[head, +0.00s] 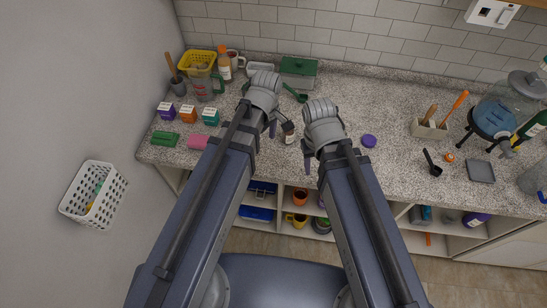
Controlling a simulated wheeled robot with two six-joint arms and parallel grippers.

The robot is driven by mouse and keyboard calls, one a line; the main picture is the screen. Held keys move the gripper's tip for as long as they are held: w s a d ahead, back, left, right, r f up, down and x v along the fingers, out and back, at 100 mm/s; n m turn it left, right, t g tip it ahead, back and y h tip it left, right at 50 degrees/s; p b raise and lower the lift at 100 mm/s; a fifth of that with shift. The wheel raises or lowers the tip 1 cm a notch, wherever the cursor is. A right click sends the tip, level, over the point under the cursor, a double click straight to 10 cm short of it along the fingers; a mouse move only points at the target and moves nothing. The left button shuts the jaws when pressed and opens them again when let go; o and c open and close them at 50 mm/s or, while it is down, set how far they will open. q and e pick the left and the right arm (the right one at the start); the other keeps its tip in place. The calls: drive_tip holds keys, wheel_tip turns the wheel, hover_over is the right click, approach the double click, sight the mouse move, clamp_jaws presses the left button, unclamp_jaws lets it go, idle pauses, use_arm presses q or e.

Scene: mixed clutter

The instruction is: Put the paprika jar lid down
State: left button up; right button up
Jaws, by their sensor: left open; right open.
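A small jar (289,137) with a pale label stands on the speckled counter between my two grippers; I cannot read its label. A round purple lid (369,141) lies flat on the counter, right of my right gripper and apart from it. My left gripper (272,127) is open, just left of the jar; whether it touches the jar is hard to tell. My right gripper (308,160) is open and empty, low over the counter to the right of the jar. My arms hide part of the counter.
Small boxes (188,115), a green cloth-like item (164,139) and a pink one (197,142) lie at the left. A yellow basket (198,62) and green container (299,72) stand behind. A utensil holder (430,129) and black scoop (432,163) are at right. Counter around the purple lid is clear.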

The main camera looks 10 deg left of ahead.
use_arm(q)
drive_tip(key=s+d+m, duration=0.4)
drive_tip(key=s+m, duration=0.3)
drive_tip(key=m, duration=0.8)
drive_tip(key=shift+s+m+y, duration=0.25)
drive_tip(key=shift+m+y, duration=0.05)
drive_tip(key=shift+d, duration=0.1)
